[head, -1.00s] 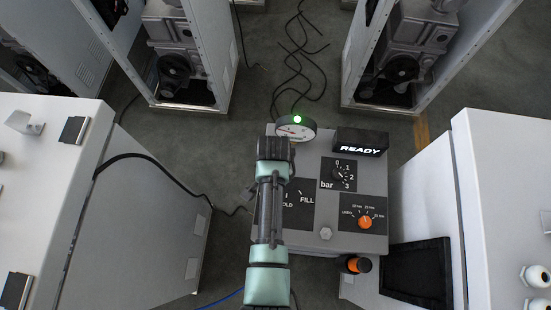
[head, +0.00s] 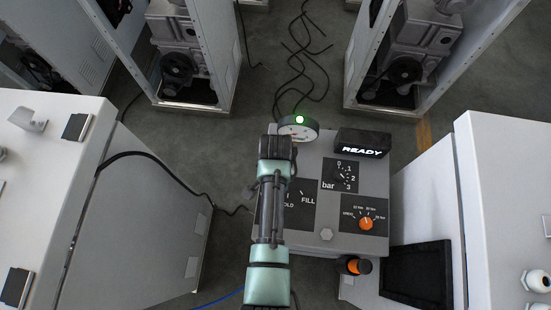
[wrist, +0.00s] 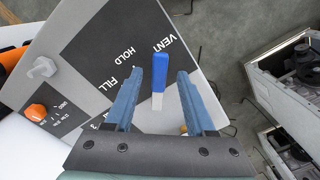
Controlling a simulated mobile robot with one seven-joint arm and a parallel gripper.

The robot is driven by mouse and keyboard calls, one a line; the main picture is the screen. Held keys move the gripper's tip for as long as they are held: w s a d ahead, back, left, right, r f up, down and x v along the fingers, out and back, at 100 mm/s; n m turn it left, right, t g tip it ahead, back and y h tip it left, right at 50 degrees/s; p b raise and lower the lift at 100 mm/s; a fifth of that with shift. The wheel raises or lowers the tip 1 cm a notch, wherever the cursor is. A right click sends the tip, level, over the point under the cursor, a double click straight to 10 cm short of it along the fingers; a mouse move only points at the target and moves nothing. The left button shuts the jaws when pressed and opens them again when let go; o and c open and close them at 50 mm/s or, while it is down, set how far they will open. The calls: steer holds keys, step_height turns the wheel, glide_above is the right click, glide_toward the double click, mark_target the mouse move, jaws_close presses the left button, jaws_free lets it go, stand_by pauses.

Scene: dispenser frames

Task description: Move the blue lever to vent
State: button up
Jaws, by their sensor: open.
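The blue lever (wrist: 161,70) shows in the wrist view with its blue end close to the word VENT (wrist: 170,43). HOLD (wrist: 126,55) and FILL (wrist: 112,80) are printed to its left on the dark label. My gripper (wrist: 162,74) is open, with one finger on each side of the lever in the picture. Gaps show on both sides, and I see no contact. In the head view my arm covers the lever and the left part of the grey dispenser panel (head: 310,245). FILL and part of HOLD show beside the arm.
The panel also carries a gauge with a green light (head: 298,126), a READY display (head: 361,148), a bar dial (head: 341,174) and an orange knob (head: 366,223). White cabinets stand at the left (head: 150,230) and right (head: 505,180). Dark cables lie on the floor behind.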

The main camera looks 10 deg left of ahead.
step_height(320, 180, up, 13)
steer(key=b, duration=0.1)
steer(key=shift+f, duration=0.2)
stand_by(0.5)
steer(key=w+r+n+t+b, duration=0.3)
steer(key=w+r+t, duration=0.8)
steer(key=w+r, duration=0.65)
step_height(320, 180, up, 21)
steer(key=d+n+t, duration=0.2)
steer(key=t, duration=0.5)
steer(key=s+r+n+t+b, duration=0.1)
steer(key=s+r+t, duration=0.3)
steer(key=s+r, duration=0.3)
steer(key=s+d+r+n+t+b, duration=0.1)
steer(key=s+r+t, duration=0.4)
steer(key=r, duration=0.9)
steer(key=s+n, duration=0.1)
steer(key=s, duration=0.2)
steer(key=shift+d, duration=0.2)
